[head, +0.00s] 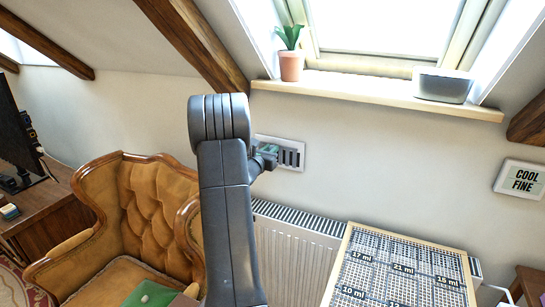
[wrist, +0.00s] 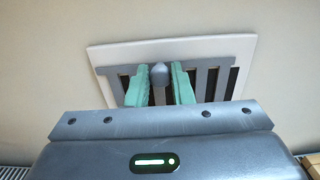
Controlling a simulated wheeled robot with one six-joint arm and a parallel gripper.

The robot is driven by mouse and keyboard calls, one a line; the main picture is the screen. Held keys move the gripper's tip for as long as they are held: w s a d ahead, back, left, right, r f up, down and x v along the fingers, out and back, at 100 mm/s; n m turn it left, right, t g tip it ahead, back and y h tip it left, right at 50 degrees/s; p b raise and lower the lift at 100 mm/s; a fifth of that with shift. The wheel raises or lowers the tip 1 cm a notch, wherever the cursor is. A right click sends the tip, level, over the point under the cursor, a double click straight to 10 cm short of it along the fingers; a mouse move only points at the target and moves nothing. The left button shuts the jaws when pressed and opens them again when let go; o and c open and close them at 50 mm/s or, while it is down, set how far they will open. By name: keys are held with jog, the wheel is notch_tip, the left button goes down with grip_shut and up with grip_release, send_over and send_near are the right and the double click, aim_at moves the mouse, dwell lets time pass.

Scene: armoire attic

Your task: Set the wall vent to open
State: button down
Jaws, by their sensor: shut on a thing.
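The wall vent (head: 300,147) is a white plate with a grey slotted grille, set in the wall above the radiator. In the wrist view the vent (wrist: 245,50) shows dark gaps between grey slats, several of them visible to the right of my fingers. A grey rounded knob (wrist: 158,76) stands out from its grille. My gripper (wrist: 160,88) has green fingers on both sides of the knob and is shut on it. In the head view my gripper (head: 267,155) is at the vent's left part and hides some of it. The lower grille is hidden by my gripper body.
A radiator (head: 290,255) is below the vent. A tufted armchair (head: 150,205) stands to the left. A gridded board (head: 400,270) is at lower right. A potted plant (head: 291,65) and a grey box (head: 441,86) stand on the windowsill (head: 370,92).

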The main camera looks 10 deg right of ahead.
jog(key=shift+a, duration=0.1)
jog(key=c, duration=1.3)
grip_release()
jog(key=shift+w+a, duration=0.1)
jog(key=shift+a, duration=0.05)
jog(key=b+v, duration=0.4)
jog(key=v, duration=0.9)
jog(key=shift+s+a, duration=0.2)
jog(key=shift+s, duration=0.15)
jog(key=p+x, duration=0.4)
jog(key=x, duration=1)
jog(key=shift+d, duration=0.1)
jog(key=shift+s, duration=0.1)
